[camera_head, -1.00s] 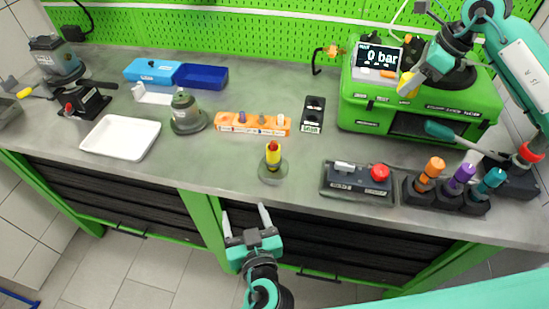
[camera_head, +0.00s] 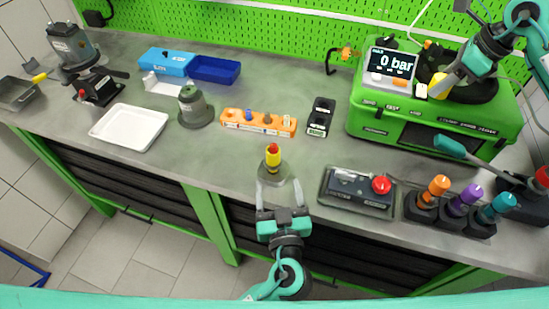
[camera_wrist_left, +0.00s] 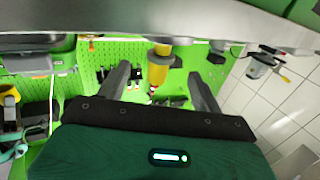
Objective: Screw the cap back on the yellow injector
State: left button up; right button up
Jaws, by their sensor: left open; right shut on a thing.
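The yellow injector (camera_head: 273,160), with a red tip, stands upright in a round grey holder near the bench's front edge. My left gripper (camera_head: 276,183) is open at the front of the holder, with its fingers pointing at the injector. In the left wrist view the yellow injector (camera_wrist_left: 158,66) shows between the two open fingers (camera_wrist_left: 160,78), with a gap on both sides. My right gripper (camera_head: 445,84) is shut on a yellow cap (camera_head: 439,88), held up in front of the green machine. The cap's inside is hidden.
The green pump tester (camera_head: 430,118) reads 0 bar. A control box with a red button (camera_head: 381,185) and the orange (camera_head: 438,187), purple and teal injectors stand to the right. An orange rack (camera_head: 258,123) is behind the yellow injector. A white tray (camera_head: 128,127) lies left.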

aim_at(275, 170)
pick_arm(q)
jog(key=w, duration=0.2)
jog(key=shift+w+a+r+p, duration=0.15)
jog(key=shift+w+a+p, duration=0.15)
jog(key=shift+w+a, duration=0.05)
pick_arm(e)
jog(key=shift+a+r, duration=0.2)
jog(key=shift+r, duration=0.45)
pick_arm(q)
jog(key=shift+w, duration=0.3)
jog(key=shift+f, duration=0.2)
pick_arm(e)
jog(key=shift+d, duration=0.1)
pick_arm(q)
jog(key=shift+w+r, duration=0.15)
jog(key=shift+w, duration=0.2)
pick_arm(e)
jog(key=shift+r, duration=0.2)
pick_arm(q)
jog(key=w+p, duration=0.1)
jog(key=w, duration=0.2)
jog(key=shift+w+a+p, duration=0.2)
jog(key=shift+w+p, duration=0.1)
jog(key=shift+p, duration=0.05)
pick_arm(e)
jog(key=shift+r, duration=0.6)
pick_arm(q)
jog(key=shift+w+a, duration=0.1)
jog(key=shift+w, duration=0.3)
